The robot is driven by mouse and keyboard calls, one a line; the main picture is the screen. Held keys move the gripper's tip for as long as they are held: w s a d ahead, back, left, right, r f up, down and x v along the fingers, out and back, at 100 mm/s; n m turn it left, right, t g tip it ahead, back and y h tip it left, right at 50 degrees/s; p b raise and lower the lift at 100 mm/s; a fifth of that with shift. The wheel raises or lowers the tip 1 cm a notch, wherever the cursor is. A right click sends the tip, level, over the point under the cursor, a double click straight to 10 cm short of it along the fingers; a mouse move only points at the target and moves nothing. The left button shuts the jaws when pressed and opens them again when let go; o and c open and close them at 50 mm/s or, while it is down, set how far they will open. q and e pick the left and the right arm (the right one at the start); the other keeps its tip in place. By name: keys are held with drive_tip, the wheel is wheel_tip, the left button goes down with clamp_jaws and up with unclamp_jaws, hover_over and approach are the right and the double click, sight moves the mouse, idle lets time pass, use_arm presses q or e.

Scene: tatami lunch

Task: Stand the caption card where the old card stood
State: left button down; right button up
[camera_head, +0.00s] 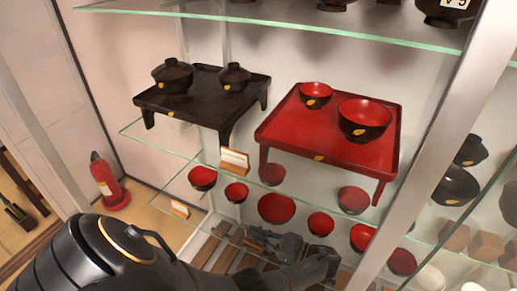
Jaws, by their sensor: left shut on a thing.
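A small white card with a wooden edge (235,159) stands on the middle glass shelf, in front of the gap between the black and red tray tables. A second small pale card (180,209) stands lower left, near the cabinet floor. My left gripper (262,237) is low in the cabinet, below the red bowls, its arm reaching in from the lower left. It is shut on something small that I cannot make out. It is apart from both visible cards. My right gripper is not in view.
A black tray table (205,105) with lidded bowls and a red tray table (330,135) with red bowls stand above. Several red bowls (276,208) crowd the space over my gripper. Glass shelf edges and a metal post (432,140) bound it. A fire extinguisher (107,182) stands left.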

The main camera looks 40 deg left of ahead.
use_arm(q)
drive_tip(key=shift+w+d+f, duration=0.1)
drive_tip(key=shift+w+f, duration=0.05)
drive_tip(key=shift+f, duration=0.1)
wheel_tip(320, 180, down, 3)
drive_tip(key=b, duration=0.3)
drive_tip(key=shift+w, duration=0.1)
drive_tip(key=shift+f, duration=0.1)
drive_tip(key=c, duration=1.5)
unclamp_jaws()
